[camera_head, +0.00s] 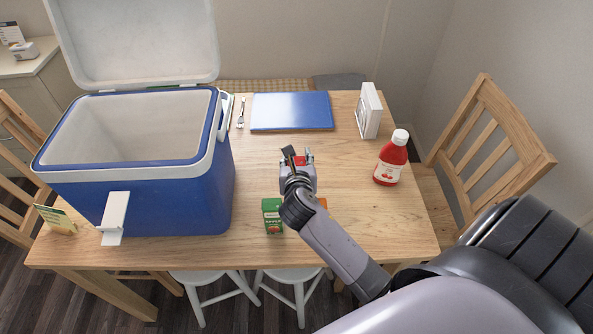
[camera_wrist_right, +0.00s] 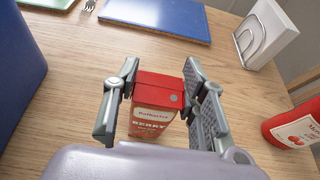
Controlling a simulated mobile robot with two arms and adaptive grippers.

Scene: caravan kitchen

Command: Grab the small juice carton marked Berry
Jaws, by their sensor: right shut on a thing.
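The small red juice carton marked Berry (camera_wrist_right: 156,105) stands between the two fingers of my right gripper (camera_wrist_right: 162,102) in the right wrist view. The gripper is shut on it. In the head view only a bit of the red carton (camera_head: 299,160) shows, with my right gripper (camera_head: 297,158) around it near the middle of the table. My wrist hides most of the carton there. I cannot tell whether its base touches the table. My left gripper is not in view.
An open blue cooler (camera_head: 140,195) fills the table's left side. A green carton (camera_head: 272,216) stands at the front, with an orange thing (camera_head: 322,203) partly hidden behind my arm. A red bottle (camera_head: 391,160) stands right, a napkin holder (camera_head: 369,111) and blue board (camera_head: 291,111) behind.

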